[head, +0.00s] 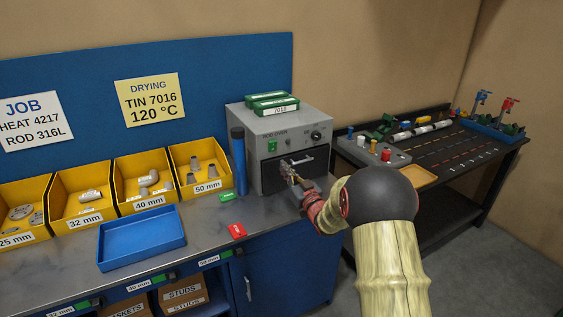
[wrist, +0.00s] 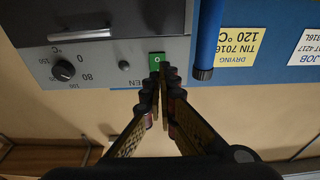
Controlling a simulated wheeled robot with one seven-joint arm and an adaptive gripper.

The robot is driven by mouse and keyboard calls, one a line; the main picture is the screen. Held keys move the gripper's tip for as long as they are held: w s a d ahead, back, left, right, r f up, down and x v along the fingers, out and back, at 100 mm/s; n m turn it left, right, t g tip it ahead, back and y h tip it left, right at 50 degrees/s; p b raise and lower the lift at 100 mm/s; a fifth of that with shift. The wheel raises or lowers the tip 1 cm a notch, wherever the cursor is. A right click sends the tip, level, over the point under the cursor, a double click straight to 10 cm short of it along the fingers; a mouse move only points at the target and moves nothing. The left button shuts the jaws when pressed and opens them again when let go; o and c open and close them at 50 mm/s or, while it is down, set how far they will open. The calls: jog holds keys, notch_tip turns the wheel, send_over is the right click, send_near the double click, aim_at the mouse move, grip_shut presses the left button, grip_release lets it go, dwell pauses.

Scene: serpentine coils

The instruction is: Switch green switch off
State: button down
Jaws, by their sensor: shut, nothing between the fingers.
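The green switch (head: 272,146) is on the front panel of the grey rod oven (head: 258,170), left of the dial. In the wrist view, which is upside down, the green switch (wrist: 156,57) shows a pale round mark. My gripper (head: 287,166) is in front of the oven, near the door handle and below the switch in the head view. In the wrist view my gripper (wrist: 166,72) has its fingertips together, empty, overlapping the switch's edge. I cannot tell whether they touch it. Which way the switch is tipped is not clear.
A temperature dial (wrist: 63,71) and a small knob are on the same panel. The door handle (head: 300,160) sticks out under it. A blue tube (head: 238,160) stands left of the oven. Green boxes (head: 272,103) lie on top. Yellow bins (head: 143,180) line the bench.

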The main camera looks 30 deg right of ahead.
jog(key=s, duration=0.2)
jog(key=s+f, duration=0.1)
jog(key=s, duration=0.1)
jog(key=shift+s+p, duration=0.4)
jog(key=shift+d+f, duration=0.1)
